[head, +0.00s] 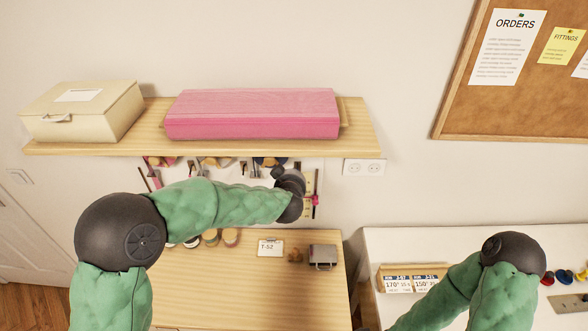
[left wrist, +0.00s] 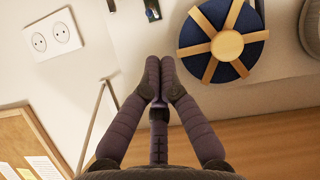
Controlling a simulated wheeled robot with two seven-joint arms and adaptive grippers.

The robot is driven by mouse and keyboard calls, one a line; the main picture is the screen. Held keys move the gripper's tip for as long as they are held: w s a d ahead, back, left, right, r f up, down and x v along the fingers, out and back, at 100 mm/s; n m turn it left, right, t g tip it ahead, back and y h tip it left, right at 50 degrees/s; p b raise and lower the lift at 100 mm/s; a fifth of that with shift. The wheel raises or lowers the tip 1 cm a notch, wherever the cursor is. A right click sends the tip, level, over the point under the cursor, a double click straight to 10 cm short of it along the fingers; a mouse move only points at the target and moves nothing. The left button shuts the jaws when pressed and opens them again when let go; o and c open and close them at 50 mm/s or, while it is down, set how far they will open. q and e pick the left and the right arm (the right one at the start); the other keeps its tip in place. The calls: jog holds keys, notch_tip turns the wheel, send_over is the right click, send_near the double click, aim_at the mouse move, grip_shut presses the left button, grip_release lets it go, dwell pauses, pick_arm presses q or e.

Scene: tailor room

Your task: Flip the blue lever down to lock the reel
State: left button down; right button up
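In the left wrist view, a reel wound in dark blue with a light wooden spoked front (left wrist: 226,45) is mounted on the white wall panel. A small blue piece on a dark plate (left wrist: 152,11) sits left of it at the top edge; it may be the blue lever, and its position is unclear. My left gripper (left wrist: 158,72) has its fingertips together with nothing visible between them, apart from the blue piece and left of the reel in the picture. In the head view, my left wrist hides most of that gripper and the wall behind it. My right gripper is out of view.
A wooden shelf (head: 153,143) with a pink box (head: 252,114) and a cream box (head: 83,110) overhangs the reels. A wooden worktop (head: 262,283) lies below with jars, a T-52 card (head: 270,247) and a grey box (head: 323,256). A socket (head: 364,168) is on the wall.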

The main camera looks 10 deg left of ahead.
pick_arm(q)
jog(key=x, duration=0.9)
jog(key=shift+w+a+f, duration=0.1)
jog(key=shift+w+f, duration=0.05)
jog(key=shift+w, duration=0.05)
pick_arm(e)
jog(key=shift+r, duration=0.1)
pick_arm(q)
jog(key=shift+s+f+t+b, duration=0.4)
jog(key=shift+t+b, duration=0.3)
jog(key=shift+b, duration=2.1)
jog(key=t+b, duration=0.1)
jog(key=b, duration=0.4)
jog(key=f+t+b, duration=0.1)
jog(key=t+b, duration=0.1)
jog(key=b, duration=0.4)
jog(key=s+f+t+y+b, duration=0.1)
jog(key=t+b, duration=0.1)
jog(key=b, duration=0.3)
jog(key=shift+d+f+b, duration=0.1)
jog(key=shift+d+b, duration=0.1)
jog(key=shift+b, duration=0.1)
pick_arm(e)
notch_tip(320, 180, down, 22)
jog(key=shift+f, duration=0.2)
